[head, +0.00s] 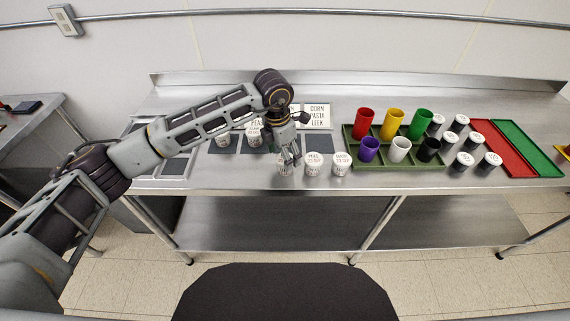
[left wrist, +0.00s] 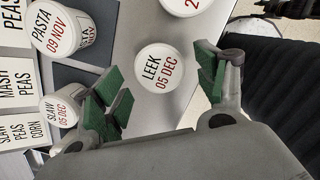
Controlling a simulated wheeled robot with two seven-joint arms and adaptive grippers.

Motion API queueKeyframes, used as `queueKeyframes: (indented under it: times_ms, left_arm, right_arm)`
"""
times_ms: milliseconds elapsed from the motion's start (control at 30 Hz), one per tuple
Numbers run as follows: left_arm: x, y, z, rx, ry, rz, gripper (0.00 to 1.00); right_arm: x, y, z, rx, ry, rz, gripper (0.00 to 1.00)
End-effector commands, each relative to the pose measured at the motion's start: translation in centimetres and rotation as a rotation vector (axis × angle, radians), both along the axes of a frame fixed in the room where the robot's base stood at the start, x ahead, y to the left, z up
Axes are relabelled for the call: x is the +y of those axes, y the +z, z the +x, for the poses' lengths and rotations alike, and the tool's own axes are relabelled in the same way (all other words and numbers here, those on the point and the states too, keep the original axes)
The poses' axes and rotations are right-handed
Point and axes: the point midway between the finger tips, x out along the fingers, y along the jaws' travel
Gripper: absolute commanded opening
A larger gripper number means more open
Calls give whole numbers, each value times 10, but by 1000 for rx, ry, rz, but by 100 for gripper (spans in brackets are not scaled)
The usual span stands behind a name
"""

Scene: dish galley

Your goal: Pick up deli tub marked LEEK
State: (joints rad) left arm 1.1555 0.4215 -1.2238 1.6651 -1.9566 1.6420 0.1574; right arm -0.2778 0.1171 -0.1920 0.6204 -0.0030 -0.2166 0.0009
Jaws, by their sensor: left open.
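The deli tub marked LEEK, 05 DEC (left wrist: 160,68) is white and round-lidded, and its lid faces my left wrist camera. In the head view this tub (head: 283,171) stands near the counter's front edge, partly hidden by my left gripper. My left gripper (head: 290,157) is above it, pointing down. In the left wrist view the green-padded fingers of the left gripper (left wrist: 161,88) are open and apart, with the LEEK lid showing between and just beyond them. Nothing is held.
Two tubs (head: 314,164) and (head: 341,163) stand right of LEEK. A PASTA tub (left wrist: 62,30) and a SLAW tub (left wrist: 61,108) are on the left. A green tray (head: 357,161) holds coloured cups. Several lidded tubs and red and green trays (head: 527,147) are at right.

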Motion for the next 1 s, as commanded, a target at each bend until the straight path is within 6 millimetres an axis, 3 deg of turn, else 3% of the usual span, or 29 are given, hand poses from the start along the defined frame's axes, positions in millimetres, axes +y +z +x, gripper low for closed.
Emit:
queueKeyframes:
  times_ms: [267,500,1000]
  left_arm:
    - [-2,-25,1,3,1,1,72]
    - [-4,-46,4,0,1,0,72]
    - [-4,-49,4,0,0,0,72]
  right_arm:
    - [3,8,-12,12,-1,4,40]
    - [20,9,-26,29,-3,22,40]
    - [15,10,-12,14,-3,16,40]
